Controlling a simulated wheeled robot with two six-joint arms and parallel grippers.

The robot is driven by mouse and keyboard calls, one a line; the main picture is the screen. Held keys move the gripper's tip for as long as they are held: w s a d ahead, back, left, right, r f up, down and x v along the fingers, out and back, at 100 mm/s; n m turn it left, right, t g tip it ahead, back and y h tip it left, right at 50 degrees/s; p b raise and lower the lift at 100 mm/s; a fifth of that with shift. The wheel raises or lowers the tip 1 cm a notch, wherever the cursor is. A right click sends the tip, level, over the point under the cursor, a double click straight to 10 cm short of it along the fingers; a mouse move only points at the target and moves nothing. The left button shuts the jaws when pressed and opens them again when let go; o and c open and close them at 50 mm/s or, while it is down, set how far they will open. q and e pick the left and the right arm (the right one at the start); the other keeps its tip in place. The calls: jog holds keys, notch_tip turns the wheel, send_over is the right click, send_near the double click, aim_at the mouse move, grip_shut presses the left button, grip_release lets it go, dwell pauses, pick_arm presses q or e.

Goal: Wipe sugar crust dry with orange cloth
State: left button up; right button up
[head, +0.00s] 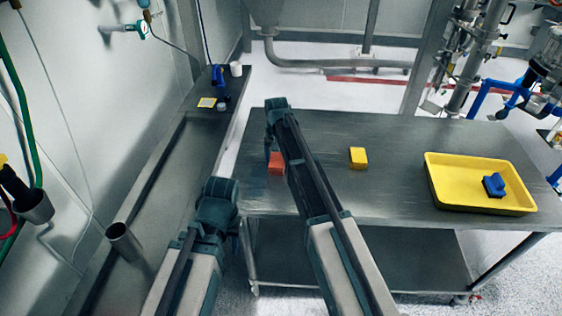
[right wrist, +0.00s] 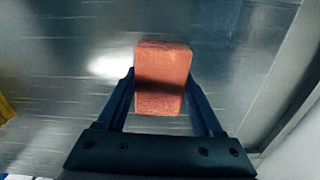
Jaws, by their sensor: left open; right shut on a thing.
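The orange cloth (head: 277,164), a folded block, is at the left end of the steel table (head: 400,180). My right gripper (head: 273,143) is over it, pointing down. In the right wrist view the orange cloth (right wrist: 162,62) sits between the fingers of the right gripper (right wrist: 161,85), which is shut on it; a dark shadow crosses the cloth. I cannot tell whether the cloth touches the table. I cannot make out a sugar crust; a pale bright patch beside the cloth may be a reflection. My left gripper (head: 220,193) is open and empty, left of the table.
A yellow block (head: 358,158) lies mid-table. A yellow tray (head: 440,190) with a blue brush (head: 494,186) stands at the right. A narrow steel ledge (head: 190,150) along the left wall holds a blue bottle (head: 217,75), a white cup (head: 236,69) and a yellow card (head: 207,102).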

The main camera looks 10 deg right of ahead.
aim_at(275, 167)
jog(key=shift+s+a, duration=0.1)
jog(key=shift+a, duration=0.1)
jog(key=shift+s+a, duration=0.25)
jog(key=shift+s, duration=0.55)
jog(key=shift+s+a, duration=0.25)
jog(key=shift+s, duration=0.5)
jog(key=shift+s+a+r, duration=0.1)
jog(key=shift+s+a, duration=0.1)
jog(key=shift+s, duration=0.65)
jog(key=shift+s+a, duration=0.2)
jog(key=shift+s, duration=0.6)
jog(key=shift+s, duration=0.1)
jog(key=shift+s+a, duration=0.25)
jog(key=shift+s, duration=0.5)
jog(key=shift+s+a, duration=0.2)
jog(key=shift+s, duration=0.65)
